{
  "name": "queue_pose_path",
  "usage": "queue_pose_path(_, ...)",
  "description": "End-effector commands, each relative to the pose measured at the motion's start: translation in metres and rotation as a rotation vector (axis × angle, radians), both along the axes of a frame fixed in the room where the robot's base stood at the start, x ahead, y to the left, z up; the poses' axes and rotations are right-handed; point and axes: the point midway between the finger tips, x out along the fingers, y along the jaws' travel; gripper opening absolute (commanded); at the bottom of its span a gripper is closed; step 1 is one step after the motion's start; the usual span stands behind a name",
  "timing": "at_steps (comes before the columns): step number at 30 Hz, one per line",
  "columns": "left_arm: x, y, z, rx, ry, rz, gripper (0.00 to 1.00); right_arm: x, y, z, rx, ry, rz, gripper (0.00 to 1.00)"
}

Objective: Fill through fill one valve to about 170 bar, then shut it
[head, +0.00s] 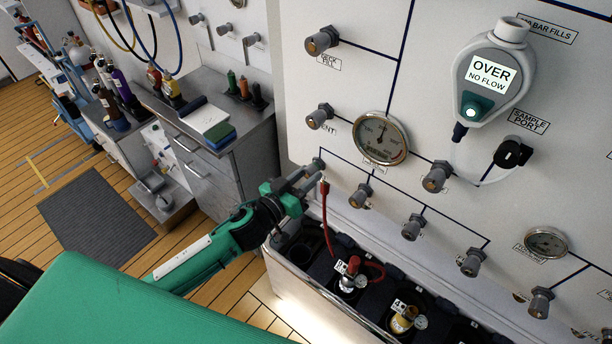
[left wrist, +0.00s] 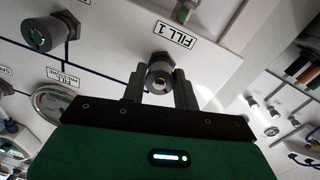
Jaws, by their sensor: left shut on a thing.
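My left gripper (head: 306,180) is shut on the fill one valve knob (head: 318,163) at the panel's lower left. In the left wrist view the knob (left wrist: 160,75) sits between the two fingers, beside the "FILL 1" label (left wrist: 175,34). A red hose (head: 325,215) hangs below this valve and leads to a red-topped cylinder (head: 351,277) in the trough. The round pressure gauge (head: 380,138) is above and to the right; its needle points roughly upward, but the value is too small to read. My right gripper is out of view.
More grey knobs, such as one (head: 361,196), line the panel to the right. An analyzer (head: 490,80) reads "OVER NO FLOW". A second cylinder (head: 403,320) stands in the trough (head: 300,283). A grey cabinet (head: 225,165) is behind my left arm; a floor mat (head: 97,220) lies at left.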

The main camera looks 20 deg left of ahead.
Motion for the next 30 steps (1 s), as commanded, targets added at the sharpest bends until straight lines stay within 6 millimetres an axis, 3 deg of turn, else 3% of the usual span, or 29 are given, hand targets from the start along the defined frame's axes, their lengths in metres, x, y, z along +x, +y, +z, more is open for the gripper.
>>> queue_pose_path(11,0.001,0.001,0.002,0.133,-0.050,0.000,0.07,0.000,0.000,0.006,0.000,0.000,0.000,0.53)
queue_pose_path(30,0.001,0.002,0.003,0.676,-0.249,0.001,0.07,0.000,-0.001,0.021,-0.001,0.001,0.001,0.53)
